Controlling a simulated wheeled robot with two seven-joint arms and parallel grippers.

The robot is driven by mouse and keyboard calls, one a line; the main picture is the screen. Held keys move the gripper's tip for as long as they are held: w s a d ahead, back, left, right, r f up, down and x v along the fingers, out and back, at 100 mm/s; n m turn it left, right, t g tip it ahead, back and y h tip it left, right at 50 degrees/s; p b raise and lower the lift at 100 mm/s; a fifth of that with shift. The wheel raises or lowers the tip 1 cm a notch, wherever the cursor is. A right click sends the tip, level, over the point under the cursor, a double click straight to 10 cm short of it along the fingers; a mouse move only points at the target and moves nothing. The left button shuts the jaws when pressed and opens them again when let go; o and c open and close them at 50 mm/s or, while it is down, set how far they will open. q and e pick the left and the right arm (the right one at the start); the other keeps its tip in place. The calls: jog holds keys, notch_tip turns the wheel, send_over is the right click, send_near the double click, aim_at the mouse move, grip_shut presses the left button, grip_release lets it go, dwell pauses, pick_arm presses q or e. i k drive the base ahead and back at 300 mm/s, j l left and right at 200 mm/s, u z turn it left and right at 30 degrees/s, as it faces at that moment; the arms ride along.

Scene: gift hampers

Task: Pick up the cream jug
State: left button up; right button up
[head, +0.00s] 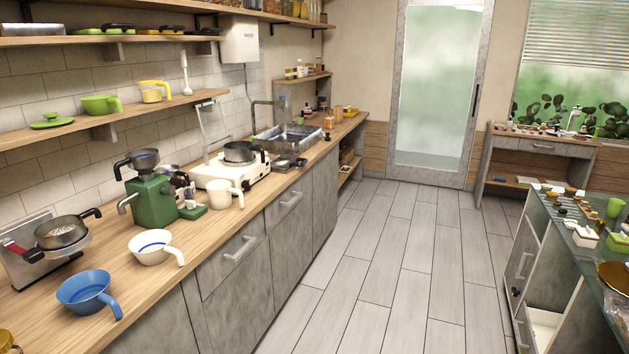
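A cream-coloured jug (222,195) stands upright on the wooden counter (205,238), close to its front edge. It is in front of the white stove (213,172) and to the right of the green grinder (150,201). Its handle points to the right. Neither of my grippers shows in the head view.
A white bowl with a cream handle (152,248) and a blue handled bowl (85,291) sit on the counter to the left. A pan (62,232) stands behind them. The grey floor (365,260) is clear between the counter and the glass-topped cabinet (555,235).

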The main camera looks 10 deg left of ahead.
aim_at(219, 191)
jog(key=i+j, duration=0.15)
jog(key=i, duration=1.6)
jog(key=j+u, duration=0.05)
